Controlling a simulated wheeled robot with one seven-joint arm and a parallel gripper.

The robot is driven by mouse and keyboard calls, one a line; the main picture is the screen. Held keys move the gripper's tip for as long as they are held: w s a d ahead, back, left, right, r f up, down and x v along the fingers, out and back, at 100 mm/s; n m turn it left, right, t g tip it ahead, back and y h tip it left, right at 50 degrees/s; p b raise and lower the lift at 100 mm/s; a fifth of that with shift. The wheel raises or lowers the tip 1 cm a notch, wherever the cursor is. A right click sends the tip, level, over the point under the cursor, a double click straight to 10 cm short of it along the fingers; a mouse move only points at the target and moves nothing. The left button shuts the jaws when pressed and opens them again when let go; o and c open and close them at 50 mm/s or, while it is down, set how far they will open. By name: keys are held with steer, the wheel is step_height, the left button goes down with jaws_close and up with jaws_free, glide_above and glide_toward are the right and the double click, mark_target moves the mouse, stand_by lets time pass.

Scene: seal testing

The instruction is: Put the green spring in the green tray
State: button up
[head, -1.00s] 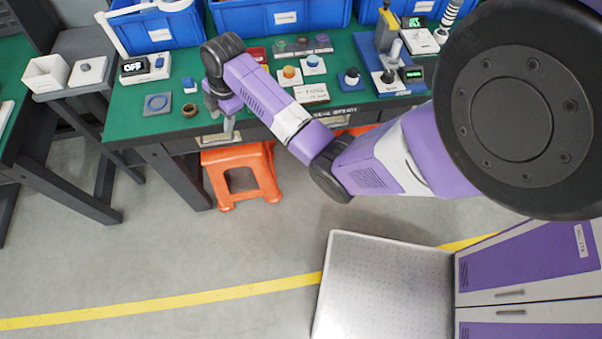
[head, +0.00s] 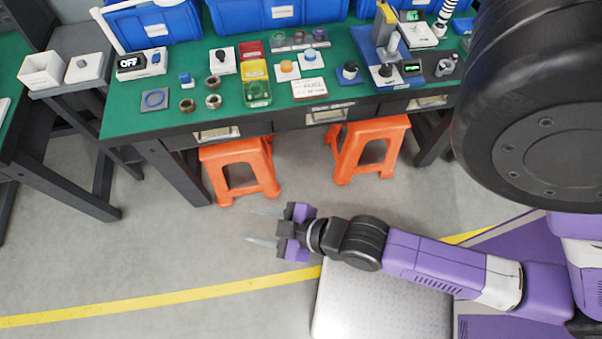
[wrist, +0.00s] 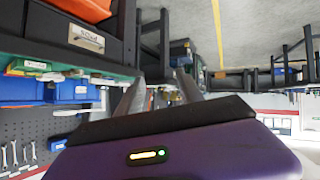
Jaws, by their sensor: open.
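The green tray (head: 257,101) lies near the front edge of the green-topped bench, in front of a yellow tray (head: 256,70) and a red tray (head: 251,48). Something small shows inside the green tray, but I cannot make out what it is. I cannot pick out the green spring for certain in either view. My gripper (head: 258,226) is open and empty, out over the floor in front of the bench, well apart from the trays. Its two fingers also show in the wrist view (wrist: 157,92), with nothing between them.
Two orange stools (head: 237,168) (head: 368,147) stand under the bench front. Several rings (head: 213,101) lie left of the trays. A rack with small coloured pieces (head: 299,41) and a blue press (head: 386,50) stand to the right. Blue bins (head: 268,12) line the back.

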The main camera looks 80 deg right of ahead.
steer(key=s+r+t, duration=0.1)
steer(key=s+r, duration=0.3)
steer(key=r, duration=0.3)
steer(key=s+r+m+t+y, duration=0.1)
steer(key=s+r+t, duration=0.1)
steer(key=s+r, duration=0.3)
step_height(320, 180, up, 3)
steer(key=shift+a+f, duration=0.1)
steer(key=shift+a, duration=0.1)
steer(key=shift+s, duration=0.1)
